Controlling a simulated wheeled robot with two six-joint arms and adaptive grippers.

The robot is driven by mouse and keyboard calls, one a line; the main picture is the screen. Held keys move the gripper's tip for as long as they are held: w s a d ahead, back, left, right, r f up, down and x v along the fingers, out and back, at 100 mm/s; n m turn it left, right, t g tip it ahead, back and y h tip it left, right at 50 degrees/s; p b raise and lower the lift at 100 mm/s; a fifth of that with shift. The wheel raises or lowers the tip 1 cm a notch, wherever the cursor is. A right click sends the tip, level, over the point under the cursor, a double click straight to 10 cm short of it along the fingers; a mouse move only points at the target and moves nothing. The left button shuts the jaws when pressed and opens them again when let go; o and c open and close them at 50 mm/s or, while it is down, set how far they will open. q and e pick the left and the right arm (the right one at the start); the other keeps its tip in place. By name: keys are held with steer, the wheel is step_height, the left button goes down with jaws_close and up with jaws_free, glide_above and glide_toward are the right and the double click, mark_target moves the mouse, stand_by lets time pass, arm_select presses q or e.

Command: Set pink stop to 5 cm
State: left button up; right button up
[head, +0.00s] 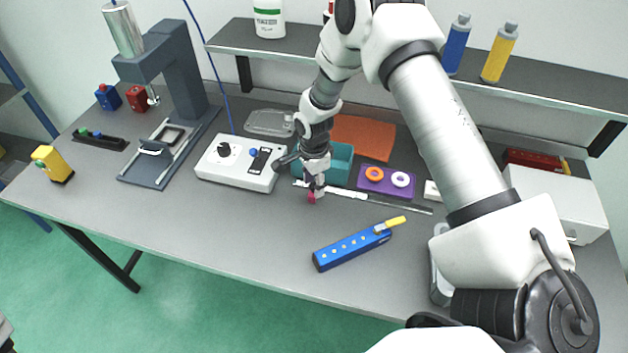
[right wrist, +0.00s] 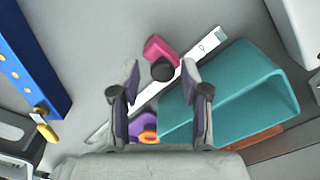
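The pink stop (head: 311,198) sits on a white scale rail (head: 345,193) near its left end in the head view. In the right wrist view the pink stop (right wrist: 157,48) shows beside a black round knob (right wrist: 163,69), with the pale rail (right wrist: 204,46) running diagonally past it. My right gripper (head: 314,184) is over the stop. In the right wrist view my right gripper (right wrist: 160,66) is open, its fingertips apart on either side of the knob; contact cannot be told. The scale marks are too small to read.
A teal bin (head: 336,168) stands close behind the rail. A white control box (head: 237,163) is to the left. A purple block with rings (head: 386,181) is to the right. A blue bar (head: 345,250) lies in front. The bench front left of it is clear.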

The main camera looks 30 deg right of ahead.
mark_target(314, 185)
steer(key=shift+w, duration=0.15)
step_height(314, 185, up, 12)
stand_by(0.4)
steer(key=shift+f, duration=0.1)
stand_by(0.3)
